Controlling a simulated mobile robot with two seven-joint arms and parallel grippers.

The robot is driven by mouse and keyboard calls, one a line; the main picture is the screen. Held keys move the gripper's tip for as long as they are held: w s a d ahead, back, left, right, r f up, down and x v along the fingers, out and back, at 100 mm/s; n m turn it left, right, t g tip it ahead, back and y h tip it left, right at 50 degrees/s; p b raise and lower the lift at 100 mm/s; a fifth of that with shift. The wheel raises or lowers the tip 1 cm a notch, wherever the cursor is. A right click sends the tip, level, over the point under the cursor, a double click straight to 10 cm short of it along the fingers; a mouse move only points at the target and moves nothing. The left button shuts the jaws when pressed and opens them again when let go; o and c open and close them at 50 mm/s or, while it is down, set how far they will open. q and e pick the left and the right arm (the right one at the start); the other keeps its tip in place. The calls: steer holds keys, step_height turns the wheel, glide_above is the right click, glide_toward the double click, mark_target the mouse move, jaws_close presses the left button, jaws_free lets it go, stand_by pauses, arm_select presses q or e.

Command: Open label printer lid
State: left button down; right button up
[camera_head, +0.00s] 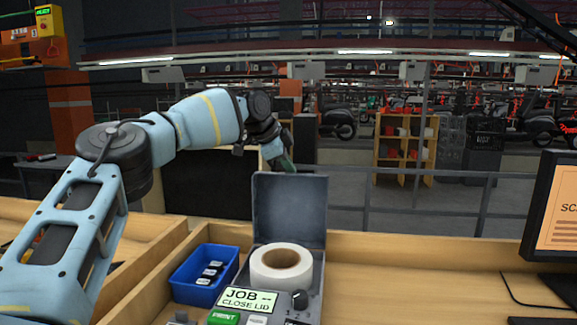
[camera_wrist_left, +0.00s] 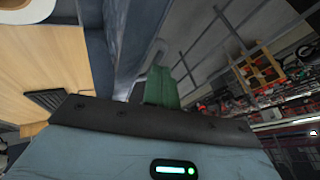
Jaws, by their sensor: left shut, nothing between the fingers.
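The label printer (camera_head: 314,285) stands on the bench at the lower middle of the head view. Its grey lid (camera_head: 290,208) is raised and stands about upright at the back. A white label roll (camera_head: 266,272) shows in the open bay. The printer screen (camera_head: 247,300) reads "JOB --" and "CLOSE LID". My left gripper (camera_head: 287,163) is at the top edge of the lid, on its far side, shut and empty. Its green fingers (camera_wrist_left: 162,87) show beside the grey lid in the left wrist view; I cannot tell whether they touch it. My right gripper is not in view.
A blue bin (camera_head: 190,290) with small dark items sits left of the printer. A monitor (camera_head: 555,215) stands at the right. The wooden bench (camera_head: 420,285) is mostly clear between them, with a raised back edge. A metal railing (camera_head: 430,178) runs behind.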

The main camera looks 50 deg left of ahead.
arm_select(q)
steer(key=shift+v, duration=3.9)
